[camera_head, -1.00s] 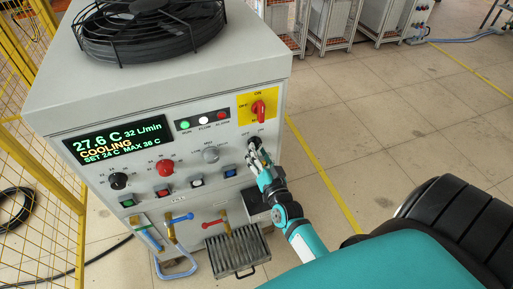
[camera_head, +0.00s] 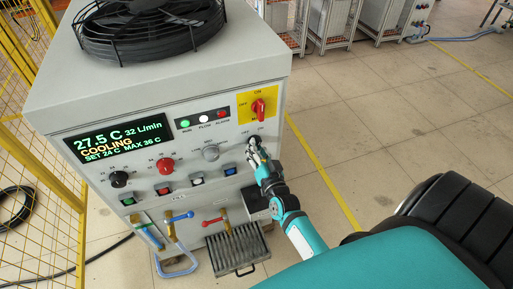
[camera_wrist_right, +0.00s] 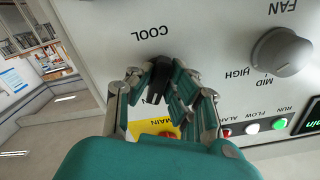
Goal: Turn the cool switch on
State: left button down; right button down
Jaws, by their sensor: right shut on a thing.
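The cool switch (camera_wrist_right: 159,74) is a black knob beside the label COOL, which is upside down in the right wrist view. The display (camera_head: 118,138) reads 27.5 C, 32 L/min, COOLING. My left gripper is not in view.
A grey fan knob (camera_head: 211,153), a red knob (camera_head: 166,166) and another black knob (camera_head: 119,179) are left of the cool switch. Lit buttons, coloured valve handles and a grated tray (camera_head: 236,248) lie lower.

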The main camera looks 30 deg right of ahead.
jog(key=n+p, duration=0.1)
jog(key=n, duration=0.3)
jog(key=shift+d+r+p, duration=0.1)
jog(key=shift+p, duration=0.25)
jog(key=c, duration=1.3)
grip_release()
jog(key=shift+w, duration=0.1)
jog(key=v, duration=1.2)
